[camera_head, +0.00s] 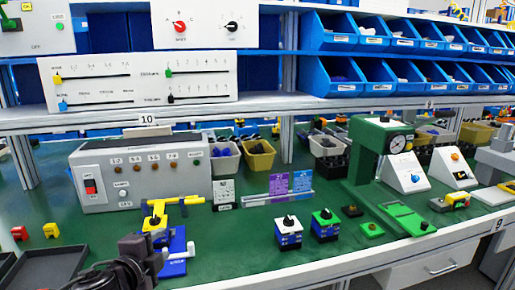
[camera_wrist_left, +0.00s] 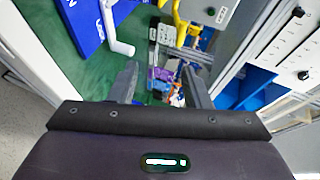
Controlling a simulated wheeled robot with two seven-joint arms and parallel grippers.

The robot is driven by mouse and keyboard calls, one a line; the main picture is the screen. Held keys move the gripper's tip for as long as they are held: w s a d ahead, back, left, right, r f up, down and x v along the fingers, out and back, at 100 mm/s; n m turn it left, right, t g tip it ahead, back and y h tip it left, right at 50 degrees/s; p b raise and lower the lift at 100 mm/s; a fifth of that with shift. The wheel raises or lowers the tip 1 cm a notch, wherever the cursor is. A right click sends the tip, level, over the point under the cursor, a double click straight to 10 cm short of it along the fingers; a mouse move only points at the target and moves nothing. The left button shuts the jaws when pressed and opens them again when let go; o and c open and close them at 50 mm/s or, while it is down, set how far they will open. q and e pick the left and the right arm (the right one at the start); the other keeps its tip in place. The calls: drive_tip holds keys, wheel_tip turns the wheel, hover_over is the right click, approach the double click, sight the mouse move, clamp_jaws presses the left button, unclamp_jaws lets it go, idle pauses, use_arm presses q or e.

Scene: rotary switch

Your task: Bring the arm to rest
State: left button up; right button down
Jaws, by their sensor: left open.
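My left gripper (camera_head: 138,248) is at the lower left of the head view, dark and low in the frame, in front of the blue and yellow fixture (camera_head: 172,245). In the left wrist view its two grey fingers (camera_wrist_left: 160,82) are spread apart with nothing between them. A white panel (camera_head: 205,22) on the upper shelf carries a red knob and a black knob. My right gripper does not show.
A grey control box (camera_head: 150,172) stands behind the gripper. A dark tray (camera_head: 45,268) lies at the left. A green press with a dial (camera_head: 372,150) stands at the right. The shelf edge (camera_head: 250,106) runs above the bench. Bare green bench lies around the knob boxes.

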use_arm(q)
drive_tip(key=d+f+n, duration=0.1)
drive_tip(key=f, duration=0.1)
drive_tip(key=s+d+f+n, duration=0.1)
drive_tip(key=d, duration=0.1)
drive_tip(key=shift+s+f+g, duration=0.2)
drive_tip(key=shift+f+g, duration=0.2)
drive_tip(key=s+f+n+g+y, duration=0.1)
drive_tip(key=s+f+n+g, duration=0.4)
drive_tip(key=s+f+n, duration=0.5)
drive_tip(key=s+f+n+g+y, duration=0.1)
drive_tip(key=s+f+n+g, duration=0.35)
drive_tip(key=s+f, duration=0.65)
wheel_tip(320, 180, down, 16)
drive_tip(key=s+r+g, duration=0.1)
drive_tip(key=s+g, duration=0.1)
drive_tip(key=s+f, duration=0.3)
drive_tip(key=f, duration=0.5)
drive_tip(key=s+f, duration=0.3)
drive_tip(key=f, duration=0.5)
drive_tip(key=s+a+g+p, duration=0.1)
drive_tip(key=s+a+p, duration=0.3)
drive_tip(key=s+p, duration=0.8)
drive_tip(key=s, duration=0.4)
drive_tip(key=shift+m+p, duration=0.35)
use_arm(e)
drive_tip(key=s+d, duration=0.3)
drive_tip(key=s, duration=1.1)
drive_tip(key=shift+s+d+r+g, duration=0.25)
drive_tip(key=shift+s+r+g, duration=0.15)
